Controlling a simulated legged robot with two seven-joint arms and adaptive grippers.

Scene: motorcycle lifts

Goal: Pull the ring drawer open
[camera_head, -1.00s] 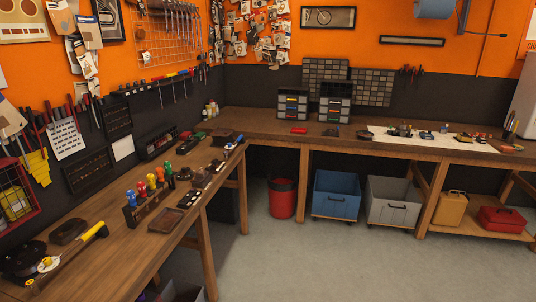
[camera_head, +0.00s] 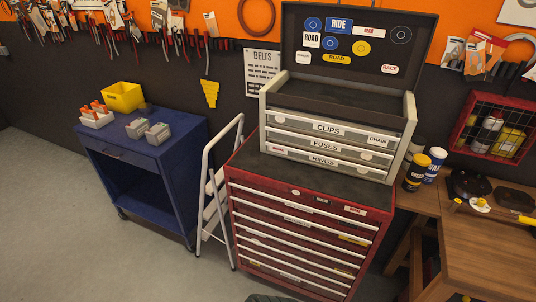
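A grey tool chest (camera_head: 404,134) with its lid up stands on a red roller cabinet. Its front has three drawers, labelled CLIPS, FUSES and RINGS from top to bottom. The RINGS drawer (camera_head: 345,167) is the lowest of them, just above the cabinet's dark top, and it looks shut. The FUSES drawer (camera_head: 350,153) and the CLIPS drawer (camera_head: 355,136) above it also look shut. Neither of my grippers is in view.
The red cabinet (camera_head: 300,232) has several drawers, all looking shut. A folded white step ladder (camera_head: 215,195) leans at its left, beside a blue cart (camera_head: 150,165). Cans (camera_head: 417,172) and a wooden bench (camera_head: 480,240) are at the right. Floor is clear at left.

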